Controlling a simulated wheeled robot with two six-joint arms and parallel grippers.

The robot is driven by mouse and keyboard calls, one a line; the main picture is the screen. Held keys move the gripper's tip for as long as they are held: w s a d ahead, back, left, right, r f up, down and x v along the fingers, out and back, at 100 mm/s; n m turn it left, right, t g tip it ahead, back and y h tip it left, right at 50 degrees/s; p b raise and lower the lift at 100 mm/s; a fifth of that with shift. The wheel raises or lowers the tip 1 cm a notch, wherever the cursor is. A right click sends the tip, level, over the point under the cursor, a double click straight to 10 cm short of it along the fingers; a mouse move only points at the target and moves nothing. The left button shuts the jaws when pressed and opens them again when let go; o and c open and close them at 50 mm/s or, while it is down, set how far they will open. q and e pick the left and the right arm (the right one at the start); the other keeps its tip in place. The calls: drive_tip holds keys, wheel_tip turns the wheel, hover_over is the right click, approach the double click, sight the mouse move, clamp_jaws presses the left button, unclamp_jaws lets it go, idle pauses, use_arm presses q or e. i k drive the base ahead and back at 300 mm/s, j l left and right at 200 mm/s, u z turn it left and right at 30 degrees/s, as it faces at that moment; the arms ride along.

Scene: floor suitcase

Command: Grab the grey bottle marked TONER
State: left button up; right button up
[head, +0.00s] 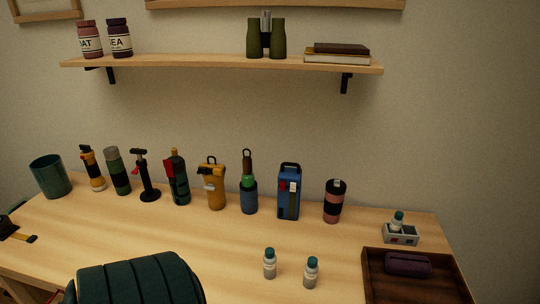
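Two small grey bottles with teal caps stand upright near the front of the wooden desk, a left one (270,265) and a right one (311,274). A third similar bottle (397,222) stands in a small light grey holder (401,239) at the desk's right. The lettering on all three is too small to read, so I cannot tell which is marked TONER.
Several flasks and tools, a teal cup (49,177) and a blue box (289,192) line the desk's back. A dark wooden tray (385,285) holds a purple case (408,264). A ribbed dark green object (135,282) rises in front. A shelf (200,62) hangs above.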

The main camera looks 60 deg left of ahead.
sight(312, 268)
drive_tip(key=u, duration=1.35)
drive_tip(key=i+l+u, duration=0.1)
drive_tip(key=l, duration=0.65)
drive_tip(key=l+u, duration=0.1)
drive_tip(key=l, duration=0.65)
